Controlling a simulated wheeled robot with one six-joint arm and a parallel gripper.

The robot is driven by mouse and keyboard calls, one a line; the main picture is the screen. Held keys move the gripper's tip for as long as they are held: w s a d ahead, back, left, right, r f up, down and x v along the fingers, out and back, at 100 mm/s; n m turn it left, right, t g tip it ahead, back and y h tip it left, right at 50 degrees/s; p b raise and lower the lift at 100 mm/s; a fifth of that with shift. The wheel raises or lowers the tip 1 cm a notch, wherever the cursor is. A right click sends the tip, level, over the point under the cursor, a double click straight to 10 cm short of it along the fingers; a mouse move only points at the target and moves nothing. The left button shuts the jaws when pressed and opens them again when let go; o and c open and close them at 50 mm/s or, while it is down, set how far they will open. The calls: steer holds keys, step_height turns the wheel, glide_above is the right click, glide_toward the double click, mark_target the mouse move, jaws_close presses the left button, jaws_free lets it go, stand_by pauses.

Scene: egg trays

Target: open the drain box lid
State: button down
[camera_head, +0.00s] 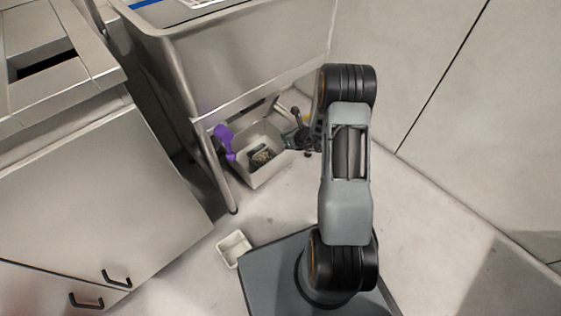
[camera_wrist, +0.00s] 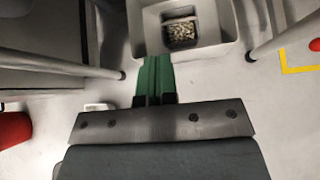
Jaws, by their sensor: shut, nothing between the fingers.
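The drain box (camera_head: 268,176) is a pale grey box on the floor under the metal sink, and its inside shows from above. A dark basket (camera_head: 260,158) with pale bits sits inside it. In the wrist view, the box rim (camera_wrist: 223,52) and the basket (camera_wrist: 181,42) lie just beyond my fingertips. A lid cannot be clearly made out; the box's far edge is partly hidden by my arm. My gripper (camera_head: 291,140) is at the box's right side in the head view. Its green fingers (camera_wrist: 155,60) are shut and empty; contact with the rim cannot be told.
A purple item (camera_head: 225,140) is at the box's left, by a sink leg (camera_head: 216,175). A small white tray (camera_head: 234,248) lies on the floor in front. Metal cabinets (camera_head: 100,190) stand at left, a wall at right. Open floor (camera_head: 440,220) lies right of my arm.

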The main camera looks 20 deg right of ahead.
steer(key=s+d+f+n+g+h+p, duration=0.1)
steer(key=s+d+f+n+g+h, duration=0.3)
steer(key=s+d+n+g+h, duration=0.15)
steer(key=w+a+r+n+t+h+p, duration=0.35)
steer(key=w+r+n+t, duration=0.3)
steer(key=w+r, duration=0.25)
steer(key=w+a+r+n+y+p, duration=0.1)
steer(key=w+a+r+n+y, duration=0.25)
steer(key=a, duration=0.45)
steer(key=b+x, duration=0.5)
steer(key=x, duration=0.8)
steer(key=s+d+f+t+b, duration=0.1)
steer(key=s+f, duration=0.3)
steer(key=f, duration=0.4)
steer(key=s+d+f+t+b, duration=0.2)
steer(key=s+f+b, duration=0.2)
steer(key=f, duration=0.4)
steer(key=s+d+f+t+b, duration=0.1)
steer(key=s+f+b, duration=0.2)
steer(key=f, duration=0.5)
steer(key=shift+s+d+f+m+t+y, duration=0.2)
steer(key=shift+s+d+m+t+y, duration=0.15)
steer(key=shift+s, duration=0.25)
